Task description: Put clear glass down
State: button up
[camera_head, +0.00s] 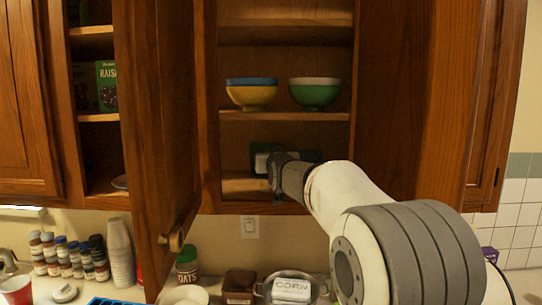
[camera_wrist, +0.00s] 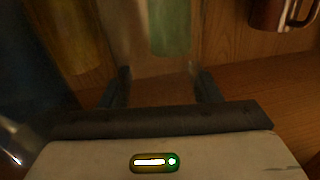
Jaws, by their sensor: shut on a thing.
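My gripper (camera_head: 276,172) reaches into the lowest shelf space of the open wall cabinet. In the wrist view my gripper (camera_wrist: 162,82) has its two dark fingers apart, one on each side of a clear glass (camera_wrist: 150,62). The glass is faint and see-through, and its far end is hard to make out. I cannot tell whether its base touches the shelf (camera_wrist: 262,95). In the head view the glass cannot be made out, as my arm and gripper cover that spot.
A brown mug (camera_wrist: 282,14) is at upper right in the wrist view, with greenish and yellowish shapes beyond the glass. A yellow bowl (camera_head: 251,97) and a green bowl (camera_head: 314,96) sit one shelf up. The open cabinet door (camera_head: 160,130) stands left of my gripper.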

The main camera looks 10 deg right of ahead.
jog(key=o, duration=1.1)
jog(key=shift+r, duration=0.15)
jog(key=s+b, duration=0.4)
jog(key=s, duration=0.8)
jog(key=s+f+g, duration=0.5)
jog(key=s+f, duration=0.6)
jog(key=s+f+g, duration=0.4)
jog(key=s+f, duration=0.7)
jog(key=s+f+g, duration=0.5)
jog(key=s+f, duration=0.6)
jog(key=shift+s+d+f+g, duration=0.1)
jog(key=shift+s+d+g, duration=0.1)
jog(key=shift+g, duration=0.1)
